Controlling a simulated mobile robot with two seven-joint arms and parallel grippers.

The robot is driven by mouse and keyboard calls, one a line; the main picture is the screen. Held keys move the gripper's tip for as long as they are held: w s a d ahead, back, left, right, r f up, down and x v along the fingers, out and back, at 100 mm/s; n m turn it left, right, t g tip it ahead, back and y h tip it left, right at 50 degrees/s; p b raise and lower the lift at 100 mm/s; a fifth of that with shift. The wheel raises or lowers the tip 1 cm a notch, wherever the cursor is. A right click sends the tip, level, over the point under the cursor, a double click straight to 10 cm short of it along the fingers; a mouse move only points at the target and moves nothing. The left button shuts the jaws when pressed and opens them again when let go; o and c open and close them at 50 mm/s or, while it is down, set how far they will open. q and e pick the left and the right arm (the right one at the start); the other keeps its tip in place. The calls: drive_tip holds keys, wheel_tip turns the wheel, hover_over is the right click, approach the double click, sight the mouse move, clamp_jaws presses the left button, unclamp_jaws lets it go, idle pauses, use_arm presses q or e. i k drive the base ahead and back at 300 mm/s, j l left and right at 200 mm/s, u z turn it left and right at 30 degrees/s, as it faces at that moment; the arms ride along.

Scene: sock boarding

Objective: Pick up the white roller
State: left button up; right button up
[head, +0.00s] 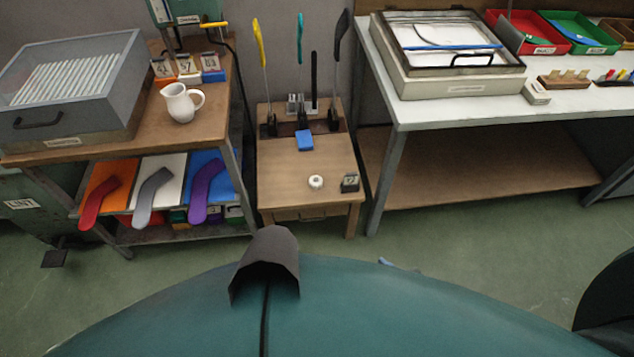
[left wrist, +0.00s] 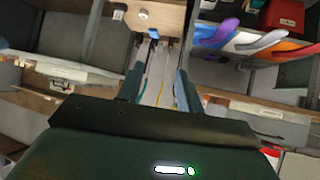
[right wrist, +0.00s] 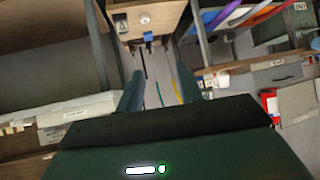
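A small white roller (head: 316,182) with a dark spot in its middle sits on the low wooden table (head: 285,165). The white roller also shows near the top of the left wrist view (left wrist: 143,14) and the right wrist view (right wrist: 145,19). My left gripper (left wrist: 158,78) is open, its two fingers apart with nothing between them. My right gripper (right wrist: 160,78) is also open and empty. Both are well away from the roller. Neither gripper shows in the head view.
A small dark display box (head: 350,183) stands right of the roller. A blue block (head: 305,141) and upright brushes with yellow, teal and black handles stand behind it. A workbench with a white jug (head: 182,103) is at left, and a white-topped table (head: 470,105) at right.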

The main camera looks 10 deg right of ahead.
sight(316, 181)
drive_tip(key=i+l+z, duration=0.1)
drive_tip(key=i+z, duration=0.25)
drive_tip(key=i+l+z, duration=0.1)
drive_tip(key=z, duration=0.25)
drive_tip(key=i+z, duration=0.35)
